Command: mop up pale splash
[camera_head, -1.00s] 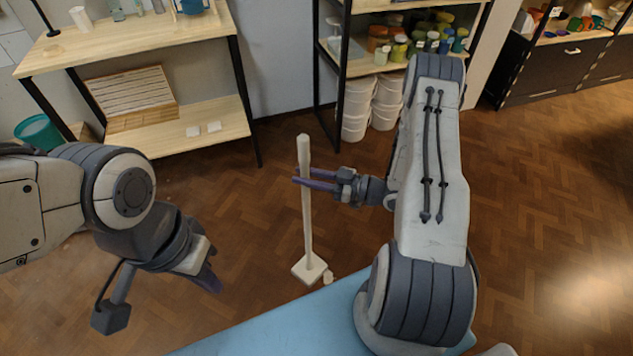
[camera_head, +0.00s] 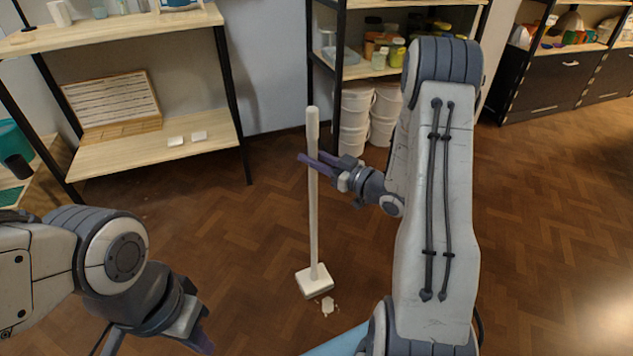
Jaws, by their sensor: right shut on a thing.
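A white mop (camera_head: 314,225) with a long straight handle stands nearly upright, its square head (camera_head: 314,281) at the floor. My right gripper (camera_head: 312,162) is shut on the upper part of the handle. The pale splash (camera_head: 328,306) is a small whitish patch on the floor just in front and right of the mop head. Whether the head touches its edge I cannot tell. My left gripper (camera_head: 203,345) is low at the left, away from the mop, partly cut off by the bottom edge; its jaw opening does not show clearly.
A wooden shelf unit (camera_head: 165,150) stands at the back left. Stacked white buckets (camera_head: 354,118) sit under a black-framed rack behind the mop. Dark cabinets (camera_head: 560,80) are at the back right. The wooden floor (camera_head: 255,225) around the mop is clear.

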